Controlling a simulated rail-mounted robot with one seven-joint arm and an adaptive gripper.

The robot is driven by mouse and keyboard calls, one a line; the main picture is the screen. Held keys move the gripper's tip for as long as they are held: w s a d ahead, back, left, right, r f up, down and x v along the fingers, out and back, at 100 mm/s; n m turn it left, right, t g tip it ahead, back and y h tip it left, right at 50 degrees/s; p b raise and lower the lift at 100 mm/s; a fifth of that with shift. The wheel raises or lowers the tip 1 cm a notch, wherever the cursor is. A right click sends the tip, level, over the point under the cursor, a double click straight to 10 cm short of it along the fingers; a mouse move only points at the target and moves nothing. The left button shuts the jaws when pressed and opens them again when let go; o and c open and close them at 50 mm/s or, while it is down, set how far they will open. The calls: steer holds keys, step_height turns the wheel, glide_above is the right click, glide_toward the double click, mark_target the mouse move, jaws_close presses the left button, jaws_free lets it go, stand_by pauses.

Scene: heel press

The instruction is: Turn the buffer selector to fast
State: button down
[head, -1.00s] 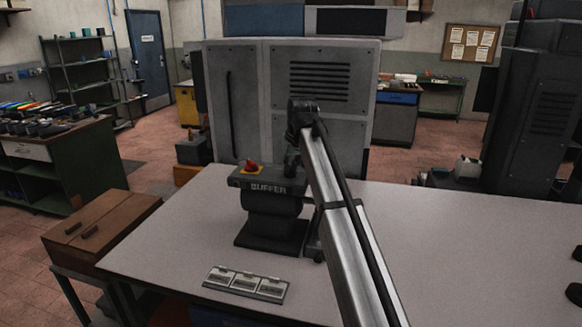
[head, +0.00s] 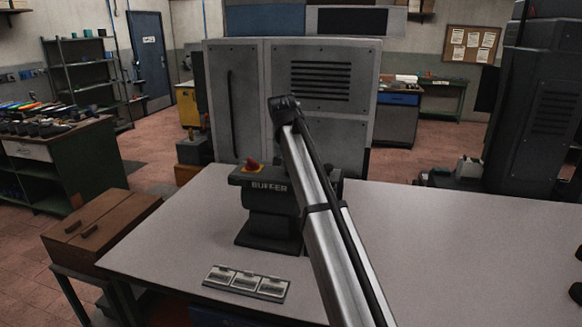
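The dark buffer unit (head: 270,205) stands on the grey table, with the word BUFFER on its front. The red selector knob (head: 252,165) sits on a yellow plate on top of the unit, toward its left end. The knob's pointing direction is too small to read. My arm reaches up from the bottom of the picture and bends down behind its own silver link, over the right part of the unit. My gripper is hidden behind the arm and the unit, so its fingers do not show.
A three-part label plate (head: 245,283) lies at the table's front edge. A large grey cabinet (head: 235,110) stands behind the buffer. A brown wooden box (head: 95,230) is at the left.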

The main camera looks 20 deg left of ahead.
steer(key=m, duration=0.2)
steer(key=m+h+b, duration=0.1)
steer(key=shift+w+a+m, duration=0.1)
steer(key=shift+a+m, duration=0.1)
steer(key=shift+m, duration=0.2)
steer(key=shift+a+m+g+h+b, duration=0.1)
steer(key=shift+m+g+h+b, duration=0.5)
steer(key=shift+m, duration=1.1)
steer(key=shift+h, duration=0.3)
steer(key=c, duration=1.2)
jaws_free()
steer(key=v, duration=1.2)
steer(key=shift+s+f, duration=0.1)
steer(key=shift+s, duration=0.2)
